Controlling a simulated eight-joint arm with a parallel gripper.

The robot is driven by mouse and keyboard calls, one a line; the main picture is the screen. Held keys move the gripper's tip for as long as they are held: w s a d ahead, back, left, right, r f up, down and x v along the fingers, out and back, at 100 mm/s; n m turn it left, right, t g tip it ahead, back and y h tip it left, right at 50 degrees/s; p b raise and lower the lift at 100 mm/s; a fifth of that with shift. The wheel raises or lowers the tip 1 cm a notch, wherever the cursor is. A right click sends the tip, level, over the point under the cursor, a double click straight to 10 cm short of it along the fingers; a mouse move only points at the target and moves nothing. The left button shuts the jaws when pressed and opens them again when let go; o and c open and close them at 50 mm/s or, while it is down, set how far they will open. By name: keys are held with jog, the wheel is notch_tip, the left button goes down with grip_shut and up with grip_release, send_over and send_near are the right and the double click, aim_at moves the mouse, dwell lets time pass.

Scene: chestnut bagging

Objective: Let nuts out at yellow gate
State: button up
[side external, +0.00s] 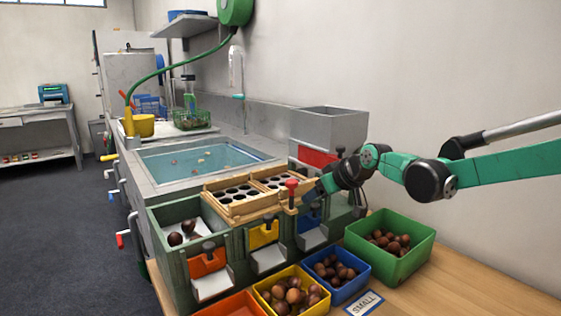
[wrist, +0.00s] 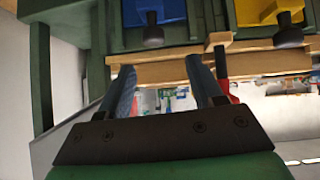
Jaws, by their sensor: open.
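The yellow gate (side external: 262,237) is in the front of the green sorter (side external: 179,262), between the orange and blue gates. It has a black knob (side external: 268,219) on top, and a pale chute (side external: 268,259) below it looks empty. In the wrist view the yellow gate (wrist: 258,12) and its knob (wrist: 290,37) are at the upper right. My gripper (side external: 312,191) is open and empty, near the blue gate's side of the sorter, to the right of the yellow gate. In the wrist view its fingers (wrist: 160,68) are spread apart, with the blue gate (wrist: 150,10) ahead.
A red-topped handle (side external: 291,186) stands by the wooden sizing tray (side external: 232,211), close to my gripper. Yellow (side external: 262,302), blue (side external: 341,293) and green (side external: 404,267) bins hold nuts in front. An orange bin (side external: 232,305) is partly cut off. Two nuts (side external: 181,236) lie in the left compartment.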

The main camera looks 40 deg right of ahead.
jog(key=shift+f, duration=0.95)
jog(key=s+r, duration=0.4)
jog(key=r, duration=0.3)
jog(key=s+r, duration=0.3)
jog(key=r, duration=0.4)
jog(key=s+a+f+g, duration=0.1)
jog(key=s+a+f, duration=0.35)
jog(key=f, duration=0.35)
jog(key=s+a+f+g, duration=0.2)
jog(key=s+a+f, duration=0.1)
jog(key=s+f, duration=0.3)
jog(key=w+d+r+n+t+h, duration=0.1)
jog(key=w+d+r+n+t, duration=0.7)
jog(key=n, duration=0.3)
jog(key=w+d+r+n+t, duration=0.5)
jog(key=w+d+r+n, duration=0.15)
jog(key=r+n, duration=0.45)
jog(key=s+d+f+n+g+y, duration=0.2)
jog(key=f+n+g+y, duration=0.2)
jog(key=n, duration=0.7)
jog(key=s+d+f+n+g+y, duration=0.2)
jog(key=f+n+g+y, duration=0.3)
jog(key=f+n, duration=0.6)
jog(key=s+g, duration=0.1)
jog(key=g, duration=0.1)
jog(key=shift+s+n+g+y, duration=0.3)
jog(key=shift+n+g, duration=0.1)
